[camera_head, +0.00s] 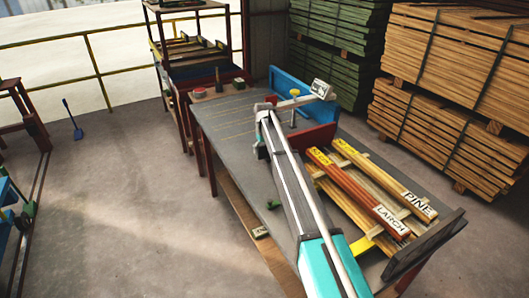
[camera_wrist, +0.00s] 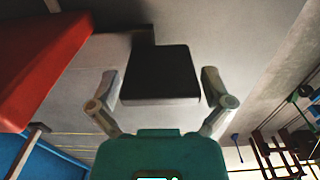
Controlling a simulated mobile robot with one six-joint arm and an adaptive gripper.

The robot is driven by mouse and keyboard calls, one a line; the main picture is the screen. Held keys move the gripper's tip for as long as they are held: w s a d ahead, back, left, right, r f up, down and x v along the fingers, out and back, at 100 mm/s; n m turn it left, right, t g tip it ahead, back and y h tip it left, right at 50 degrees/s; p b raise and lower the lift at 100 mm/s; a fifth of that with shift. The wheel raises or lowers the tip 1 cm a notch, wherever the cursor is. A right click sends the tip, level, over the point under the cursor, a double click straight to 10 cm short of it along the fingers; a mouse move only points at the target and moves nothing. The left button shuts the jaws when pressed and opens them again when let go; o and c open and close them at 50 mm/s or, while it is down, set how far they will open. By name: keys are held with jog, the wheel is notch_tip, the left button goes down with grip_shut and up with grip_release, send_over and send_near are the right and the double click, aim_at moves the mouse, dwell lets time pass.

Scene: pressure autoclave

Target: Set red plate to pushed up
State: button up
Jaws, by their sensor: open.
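The red plate (camera_head: 318,138) stands upright on the grey table, in front of a blue panel (camera_head: 289,82) at the table's far right. Part of it is hidden behind my arm in the head view. In the wrist view a large red surface (camera_wrist: 40,70), likely this plate, fills the upper left, beside my gripper and apart from it. My gripper (camera_wrist: 160,88) is open, with its fingers spread wide. A dark flat block (camera_wrist: 160,75) shows between and beyond the fingertips; I cannot tell whether they touch it.
The grey table (camera_head: 228,118) has bare room on its left. Boards labelled LARCH (camera_head: 360,192) and PINE (camera_head: 385,178) lie right of my arm. A yellow-topped post (camera_head: 294,93) and a pale device (camera_head: 322,89) stand by the plate. Timber stacks (camera_head: 455,85) stand behind.

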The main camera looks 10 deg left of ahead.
jog(key=c, duration=1)
jog(key=s+d, duration=0.2)
jog(key=s, duration=0.1)
jog(key=s+d, duration=0.4)
jog(key=s, duration=0.1)
jog(key=shift+s, duration=0.35)
jog(key=shift+c, duration=0.2)
jog(key=o, duration=1)
jog(key=shift+o, duration=0.2)
jog(key=shift+a, duration=0.1)
jog(key=shift+w, duration=0.15)
